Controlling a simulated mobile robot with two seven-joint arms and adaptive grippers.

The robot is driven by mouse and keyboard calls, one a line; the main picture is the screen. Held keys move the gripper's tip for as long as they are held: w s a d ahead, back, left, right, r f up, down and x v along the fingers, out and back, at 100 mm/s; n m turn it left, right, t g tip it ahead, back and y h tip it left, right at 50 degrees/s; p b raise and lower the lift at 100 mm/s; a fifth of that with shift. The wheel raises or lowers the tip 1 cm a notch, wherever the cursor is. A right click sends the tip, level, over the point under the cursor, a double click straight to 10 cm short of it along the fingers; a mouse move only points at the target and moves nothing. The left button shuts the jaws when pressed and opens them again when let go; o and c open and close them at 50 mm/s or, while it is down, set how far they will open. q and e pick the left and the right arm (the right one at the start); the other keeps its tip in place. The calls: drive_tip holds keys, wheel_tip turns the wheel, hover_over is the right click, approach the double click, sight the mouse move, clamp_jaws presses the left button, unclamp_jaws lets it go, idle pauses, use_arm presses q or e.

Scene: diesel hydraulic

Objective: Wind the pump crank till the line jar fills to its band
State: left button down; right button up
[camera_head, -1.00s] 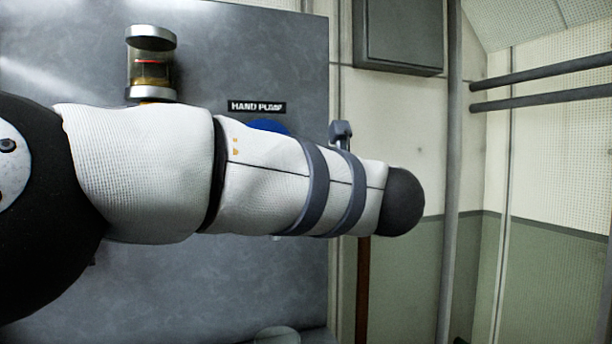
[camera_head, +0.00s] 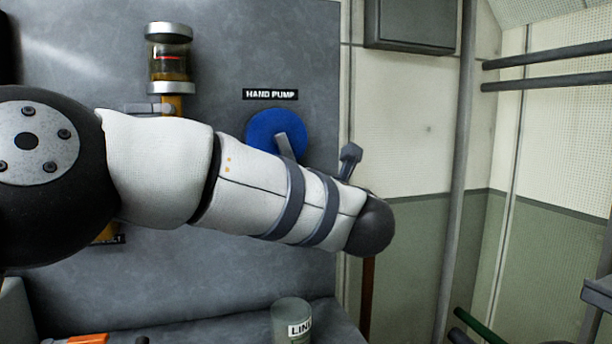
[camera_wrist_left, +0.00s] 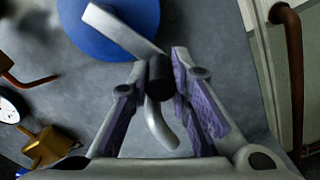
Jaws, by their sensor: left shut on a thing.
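The blue hand pump disc (camera_head: 275,132) is on the grey panel, with its pale crank arm (camera_head: 286,147) pointing down and partly behind my left arm. In the left wrist view, the crank arm (camera_wrist_left: 122,30) runs to a dark knob (camera_wrist_left: 159,78). My left gripper (camera_wrist_left: 160,92) is shut on that knob, between its purple-padded fingers; the head view hides the fingers behind my arm. A jar (camera_head: 290,323) with a label starting "LIN" stands low at the picture's bottom edge; its level and band cannot be made out. My right gripper is not in view.
A sight glass (camera_head: 169,60) on the panel holds amber fluid below a red line. A yellow fitting with a grey lever (camera_head: 150,108) sits under it. An orange-handled thing (camera_head: 85,340) lies at the lower left. Pipes and a grey box (camera_head: 412,25) are on the right.

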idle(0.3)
use_arm(q)
drive_tip(key=c, duration=1.4)
unclamp_jaws()
drive_tip(key=shift+c, duration=0.2)
drive_tip(key=v, duration=1.2)
